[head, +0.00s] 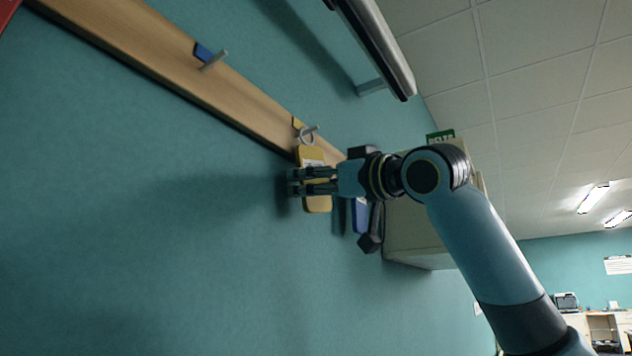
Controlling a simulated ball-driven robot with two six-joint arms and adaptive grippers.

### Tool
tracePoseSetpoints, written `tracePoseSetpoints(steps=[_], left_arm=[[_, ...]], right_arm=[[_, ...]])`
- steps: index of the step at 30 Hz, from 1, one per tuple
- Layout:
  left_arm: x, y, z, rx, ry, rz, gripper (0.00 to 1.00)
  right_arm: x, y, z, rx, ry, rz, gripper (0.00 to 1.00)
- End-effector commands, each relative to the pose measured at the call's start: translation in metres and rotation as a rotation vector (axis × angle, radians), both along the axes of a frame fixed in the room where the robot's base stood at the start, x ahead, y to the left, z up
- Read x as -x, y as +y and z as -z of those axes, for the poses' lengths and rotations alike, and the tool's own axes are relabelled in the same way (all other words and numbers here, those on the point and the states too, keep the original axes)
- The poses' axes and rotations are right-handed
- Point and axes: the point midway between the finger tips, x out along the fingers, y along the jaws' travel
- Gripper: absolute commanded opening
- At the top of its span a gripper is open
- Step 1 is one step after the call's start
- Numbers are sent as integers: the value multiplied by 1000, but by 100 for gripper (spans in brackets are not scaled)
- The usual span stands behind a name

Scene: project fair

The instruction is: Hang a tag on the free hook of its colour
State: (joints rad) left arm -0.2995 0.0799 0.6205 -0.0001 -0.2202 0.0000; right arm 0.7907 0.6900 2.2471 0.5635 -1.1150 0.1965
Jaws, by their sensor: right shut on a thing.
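My right gripper (298,181) is shut on a yellow tag (317,204) in front of the teal wall. The tag has a pale label and a ring (307,138) at its top. The ring overlaps the grey hook (314,128) beside a yellow marker (297,123) on the wooden rail; I cannot tell whether it is around the hook. Another hook (214,61), beside a blue marker (203,52), is bare. A blue tag (361,216) shows behind my right arm; its top is hidden. My left gripper is out of view.
The wooden rail (150,45) runs slantwise along the wall in this tilted view. A pale cabinet (415,235) stands beyond my gripper, with a green sign (440,136) near its top. A long grey fixture (378,42) juts out above the rail. The wall below the rail is clear.

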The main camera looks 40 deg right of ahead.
Motion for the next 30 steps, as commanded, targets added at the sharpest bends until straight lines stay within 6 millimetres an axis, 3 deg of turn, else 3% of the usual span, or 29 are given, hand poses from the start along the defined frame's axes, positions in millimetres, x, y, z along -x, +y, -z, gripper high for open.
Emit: tracePoseSetpoints(steps=[10, 11, 17, 30], left_arm=[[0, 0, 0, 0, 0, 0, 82], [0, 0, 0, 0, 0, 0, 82], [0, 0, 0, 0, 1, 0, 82], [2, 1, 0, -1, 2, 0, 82]], right_arm=[[0, 0, 0, 0, 0, 0, 38], [0, 0, 0, 0, 0, 0, 58], [0, 0, 0, 0, 0, 0, 84], [0, 0, 0, 0, 0, 0, 84]])
